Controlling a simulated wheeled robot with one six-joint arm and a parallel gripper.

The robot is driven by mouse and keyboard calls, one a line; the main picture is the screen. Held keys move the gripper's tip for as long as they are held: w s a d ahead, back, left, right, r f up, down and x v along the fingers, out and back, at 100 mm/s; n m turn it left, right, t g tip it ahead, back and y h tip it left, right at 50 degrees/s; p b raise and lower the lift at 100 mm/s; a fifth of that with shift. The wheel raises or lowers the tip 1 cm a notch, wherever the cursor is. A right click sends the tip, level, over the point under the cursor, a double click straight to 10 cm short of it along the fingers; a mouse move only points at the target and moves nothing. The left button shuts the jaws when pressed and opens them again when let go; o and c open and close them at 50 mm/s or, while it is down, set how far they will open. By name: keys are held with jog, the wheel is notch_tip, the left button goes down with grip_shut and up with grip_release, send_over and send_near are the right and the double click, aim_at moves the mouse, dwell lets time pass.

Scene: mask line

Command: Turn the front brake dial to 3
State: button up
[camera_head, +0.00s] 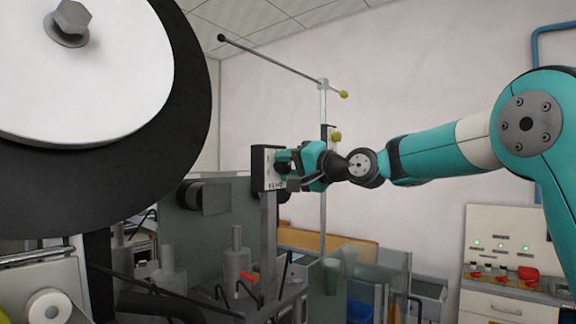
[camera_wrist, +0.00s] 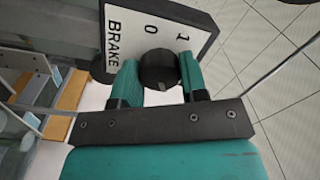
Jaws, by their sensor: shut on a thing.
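The brake dial (camera_wrist: 158,69) is a round black knob on a white plate (camera_wrist: 117,22) lettered "BRAKE", with the numbers 0 and 1 in sight in the wrist view. The rest of the scale is hidden or out of frame. My gripper (camera_wrist: 157,78) is shut on the dial, one teal finger on each side. I cannot tell which number the dial points to. In the head view, my gripper (camera_head: 290,163) is at the face of the dark dial box (camera_head: 261,167), which stands on a grey post. The dial is mostly hidden there by the fingers.
A large black and white reel (camera_head: 90,60) fills the upper left of the head view. A thin rod (camera_head: 270,60) with a yellow end crosses above my gripper. Grey machine rollers (camera_head: 235,265) stand below left. A control panel (camera_head: 500,250) stands at the right.

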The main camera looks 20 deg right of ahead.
dwell(0.3)
jog(key=o, duration=0.9)
jog(key=shift+d, duration=0.1)
jog(key=b+v, duration=0.7)
jog(key=v, duration=1)
jog(key=shift+s+d, duration=0.1)
jog(key=shift+s, duration=0.05)
